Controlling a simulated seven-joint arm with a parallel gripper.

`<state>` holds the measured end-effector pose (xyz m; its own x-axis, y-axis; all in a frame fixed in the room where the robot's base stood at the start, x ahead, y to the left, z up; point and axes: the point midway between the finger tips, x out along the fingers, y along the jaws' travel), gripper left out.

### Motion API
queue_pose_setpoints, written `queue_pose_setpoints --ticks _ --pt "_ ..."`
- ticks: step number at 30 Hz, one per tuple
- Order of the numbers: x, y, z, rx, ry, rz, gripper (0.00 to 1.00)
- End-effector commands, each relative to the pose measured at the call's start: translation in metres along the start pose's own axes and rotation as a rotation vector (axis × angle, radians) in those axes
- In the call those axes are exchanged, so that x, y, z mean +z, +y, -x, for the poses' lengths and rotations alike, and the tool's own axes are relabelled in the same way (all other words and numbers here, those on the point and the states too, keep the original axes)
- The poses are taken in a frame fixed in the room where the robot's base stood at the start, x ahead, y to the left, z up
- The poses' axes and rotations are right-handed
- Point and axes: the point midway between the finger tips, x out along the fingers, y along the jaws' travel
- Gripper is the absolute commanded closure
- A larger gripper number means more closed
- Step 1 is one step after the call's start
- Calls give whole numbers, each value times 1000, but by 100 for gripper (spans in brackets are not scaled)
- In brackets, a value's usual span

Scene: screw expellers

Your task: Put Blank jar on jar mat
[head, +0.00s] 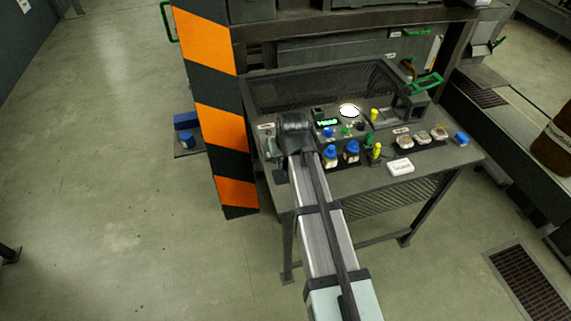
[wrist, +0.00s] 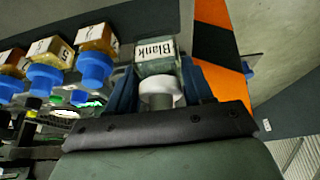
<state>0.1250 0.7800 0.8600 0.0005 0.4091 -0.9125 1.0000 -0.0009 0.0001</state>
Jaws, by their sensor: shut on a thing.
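The Blank jar (wrist: 155,68) shows in the wrist view as a greenish glass jar with a white cap and a label reading "Blank". My gripper (wrist: 160,90) is shut around it, with one blue-grey finger on each side. In the head view my gripper (head: 294,138) is over the left end of the dark bench, and it hides the jar there. I cannot tell whether the jar touches the bench. I cannot make out the jar mat with certainty.
An orange-and-black striped post (head: 218,125) stands close left of my gripper. A mesh screen (head: 310,90) is behind.

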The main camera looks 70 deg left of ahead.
Motion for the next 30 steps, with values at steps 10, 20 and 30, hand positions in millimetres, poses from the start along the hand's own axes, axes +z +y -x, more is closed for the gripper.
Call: queue_pose_setpoints --ticks 10,20,30 --pt "12 0 -26 0 -1 0 86" --pt "18 0 -40 0 1 1 86" --pt "19 0 -43 0 0 1 39"
